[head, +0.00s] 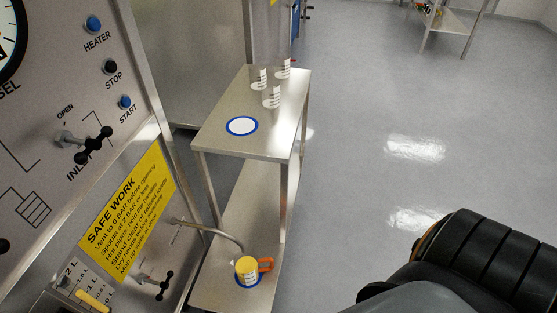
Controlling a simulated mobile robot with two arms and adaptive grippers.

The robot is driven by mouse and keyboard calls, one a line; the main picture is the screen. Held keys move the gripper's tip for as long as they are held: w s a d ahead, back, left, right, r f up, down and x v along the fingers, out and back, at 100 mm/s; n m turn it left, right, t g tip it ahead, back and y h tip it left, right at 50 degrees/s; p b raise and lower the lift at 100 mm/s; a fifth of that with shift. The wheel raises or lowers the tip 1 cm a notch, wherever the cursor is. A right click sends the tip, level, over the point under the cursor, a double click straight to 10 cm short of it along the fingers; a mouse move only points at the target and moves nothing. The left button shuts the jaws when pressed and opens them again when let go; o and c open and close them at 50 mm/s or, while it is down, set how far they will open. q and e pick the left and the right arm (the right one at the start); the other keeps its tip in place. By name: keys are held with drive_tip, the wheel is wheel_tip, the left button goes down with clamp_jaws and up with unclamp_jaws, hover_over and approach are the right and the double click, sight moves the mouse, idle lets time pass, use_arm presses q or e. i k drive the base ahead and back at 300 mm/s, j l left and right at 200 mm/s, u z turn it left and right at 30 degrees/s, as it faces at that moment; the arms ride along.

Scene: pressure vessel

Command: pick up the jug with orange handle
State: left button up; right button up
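The jug (246,272) with the orange handle (266,265) stands upright on the lower shelf (253,228) of a metal stand. Its top shows yellow and its side is pale with dark markings. It sits on a blue-rimmed spot, under or close to the end of a bent metal spout (215,231); I cannot tell whether they touch. The handle points right. Part of my own arm fills the lower right corner, well apart from the jug. Neither gripper's fingers are in view.
The stand's upper shelf (218,137) holds a blue-ringed white disc (242,126) and several clear cylinders at the back. A control panel (60,180) with valve handles and a yellow safety sign (130,212) borders the left.

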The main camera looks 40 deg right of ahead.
sight(246, 266)
drive_tip(key=k+j+z, duration=0.3)
drive_tip(key=k, duration=0.35)
drive_tip(key=k+j, duration=0.1)
drive_tip(key=k, duration=0.2)
drive_tip(key=k+j, duration=0.15)
drive_tip(key=k, duration=0.2)
